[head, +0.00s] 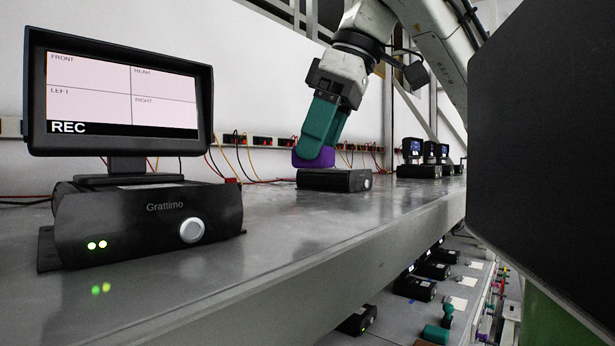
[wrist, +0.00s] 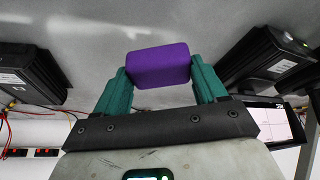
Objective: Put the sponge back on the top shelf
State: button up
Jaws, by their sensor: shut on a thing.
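A purple sponge (wrist: 158,65) is held between the two teal fingers of my gripper (wrist: 160,82) in the wrist view. In the head view, my gripper (head: 315,155) is tilted down over the top shelf (head: 270,230), with the sponge (head: 313,161) at its fingertips. There the sponge appears just above or behind a low black box (head: 335,180); I cannot tell whether it touches the box or the shelf. The fingers hide part of the sponge.
A monitor (head: 120,95) on a black Grattimo unit (head: 150,222) stands at the left of the shelf. More black devices (head: 418,170) stand farther right. Cables run along the back wall. Clear shelf surface lies between the monitor unit and the low box. A lower shelf (head: 385,312) holds more devices.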

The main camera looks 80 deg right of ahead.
jog(key=shift+w+f, duration=0.75)
jog(key=shift+f, duration=0.15)
jog(key=shift+s+x, duration=0.25)
jog(key=shift+x, duration=0.9)
jog(key=shift+f, duration=0.65)
jog(key=shift+f, duration=0.15)
jog(key=o, duration=1.1)
jog(key=v, duration=1.2)
jog(key=shift+b, duration=0.35)
